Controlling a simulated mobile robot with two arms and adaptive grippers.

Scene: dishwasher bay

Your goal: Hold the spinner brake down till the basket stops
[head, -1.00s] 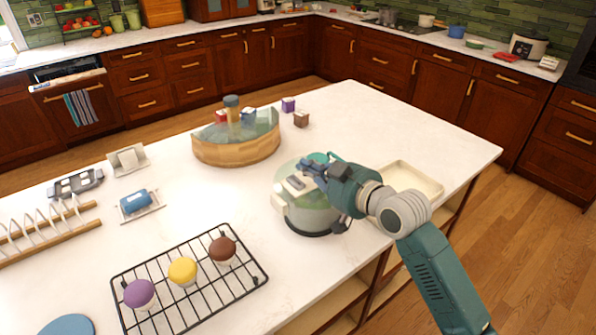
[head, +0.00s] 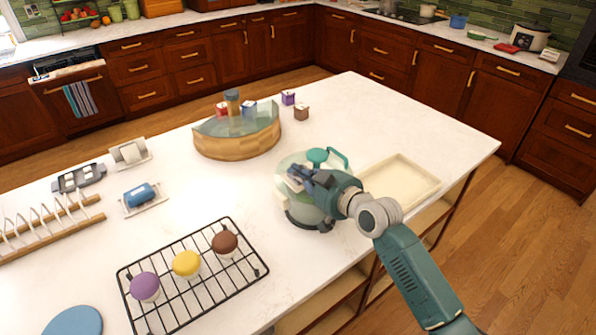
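The salad spinner (head: 287,170) stands near the right front edge of the white island. It has a pale, see-through round lid and a dark base ring. A teal knob and handle (head: 318,156) show on the far side of its lid. My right gripper (head: 298,174) is over the spinner's lid with its fingers at the left part of the top. The gripper and wrist hide much of the lid, including the brake. I cannot tell whether the fingers touch it or how far apart they are. The basket inside is too hidden to judge its motion. My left gripper is out of view.
An empty cream tray (head: 425,178) lies right of the spinner. A black wire rack (head: 205,283) with purple, yellow and brown-topped cupcakes is at front left. A curved wooden case with a glass front (head: 235,145) stands behind. A plate rack (head: 50,238) is at far left.

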